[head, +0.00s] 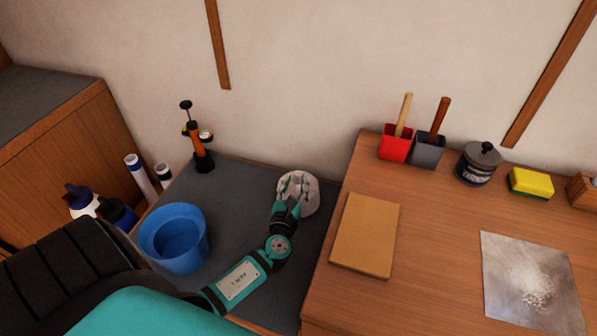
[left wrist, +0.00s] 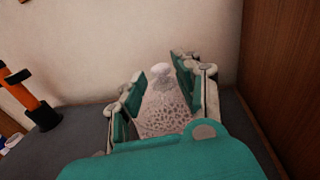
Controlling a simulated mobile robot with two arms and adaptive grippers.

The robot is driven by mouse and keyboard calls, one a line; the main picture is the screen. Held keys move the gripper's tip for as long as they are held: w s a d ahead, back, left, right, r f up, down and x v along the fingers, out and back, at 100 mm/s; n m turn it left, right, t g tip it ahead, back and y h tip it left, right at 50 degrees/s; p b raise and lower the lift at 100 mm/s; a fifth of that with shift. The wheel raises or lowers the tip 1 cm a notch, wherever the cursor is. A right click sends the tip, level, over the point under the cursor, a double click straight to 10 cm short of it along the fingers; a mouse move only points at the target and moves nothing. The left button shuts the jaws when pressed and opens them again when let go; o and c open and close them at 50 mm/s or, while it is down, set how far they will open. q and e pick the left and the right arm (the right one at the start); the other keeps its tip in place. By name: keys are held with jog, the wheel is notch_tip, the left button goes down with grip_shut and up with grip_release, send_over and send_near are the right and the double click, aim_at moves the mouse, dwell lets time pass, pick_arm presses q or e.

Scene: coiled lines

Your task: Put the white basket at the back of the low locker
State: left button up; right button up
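The white basket (head: 311,194) is a small, pale thing at the back right of the low locker's dark grey top (head: 245,187), close to the wall. In the left wrist view the basket (left wrist: 165,106) shows a pattern of holes and a small pale knob at its top. My left gripper (head: 296,184) reaches over the locker top to the basket, partly hiding it. Its two fingers (left wrist: 160,72) stand wide apart with the basket between them. Gaps show near the fingertips; contact lower down is unclear. My right gripper is not in view.
A blue bucket (head: 172,238) and an orange-black pump (head: 200,148) stand left of my arm. On the right, a higher wooden top (head: 432,215) rises beside the basket, with a tan board (head: 365,236) near its edge. Grey locker top is bare between bucket and gripper.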

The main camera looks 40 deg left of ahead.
pick_arm(q)
jog(key=v, duration=0.6)
jog(key=shift+s+d, duration=0.1)
dwell(0.4)
